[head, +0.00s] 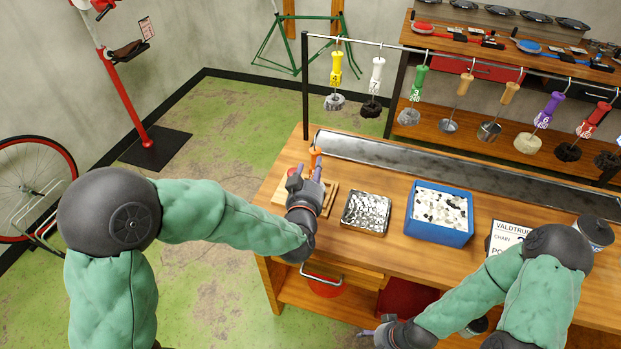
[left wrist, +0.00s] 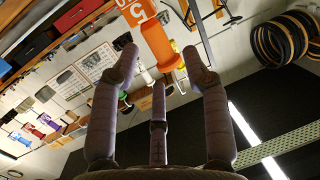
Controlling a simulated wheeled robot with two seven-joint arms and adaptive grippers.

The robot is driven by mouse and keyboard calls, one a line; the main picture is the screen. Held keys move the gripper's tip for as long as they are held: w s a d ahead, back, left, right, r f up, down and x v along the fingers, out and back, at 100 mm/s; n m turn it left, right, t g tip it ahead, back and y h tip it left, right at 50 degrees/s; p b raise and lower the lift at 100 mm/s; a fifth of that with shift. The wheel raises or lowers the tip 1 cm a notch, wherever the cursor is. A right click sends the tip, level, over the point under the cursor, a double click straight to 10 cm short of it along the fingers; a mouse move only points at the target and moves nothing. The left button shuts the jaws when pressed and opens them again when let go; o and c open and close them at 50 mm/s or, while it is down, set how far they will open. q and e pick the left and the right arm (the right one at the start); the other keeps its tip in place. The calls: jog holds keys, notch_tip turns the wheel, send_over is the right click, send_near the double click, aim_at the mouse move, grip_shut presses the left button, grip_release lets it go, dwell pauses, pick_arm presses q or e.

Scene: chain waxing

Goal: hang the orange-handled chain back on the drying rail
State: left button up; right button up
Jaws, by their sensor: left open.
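The orange handle (head: 315,154) shows at the left end of the workbench, just beyond my left gripper (head: 306,182). In the left wrist view the orange handle (left wrist: 153,40) bears a white 5 and lies beyond and between the spread fingertips of my left gripper (left wrist: 160,72), which is open. I cannot tell whether a finger touches it. Its chain is not clear in either view. The drying rail (head: 462,54) runs above the back of the bench with several coloured handles hanging from it.
A wooden board (head: 331,196) lies beside my left gripper. A metal tray (head: 346,212), a blue bin (head: 413,231) of pale pieces and a white sign (head: 503,236) stand to its right. A long dark trough (head: 440,165) runs along the bench's back.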

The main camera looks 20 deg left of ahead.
aim_at(315, 140)
pick_arm(q)
jog(key=shift+w+a+f+b, duration=0.15)
jog(key=shift+w, duration=0.85)
jog(key=shift+w+a+f+b, duration=0.1)
jog(key=shift+w+a+f, duration=0.05)
jog(key=shift+w, duration=0.9)
jog(key=shift+w+a+f+b, duration=0.15)
jog(key=shift+w, duration=0.85)
grip_shut()
jog(key=shift+r+p, duration=2.15)
jog(key=shift+r, duration=0.95)
jog(key=shift+r+p, duration=0.8)
jog(key=shift+r, duration=0.25)
jog(key=shift+f, duration=0.1)
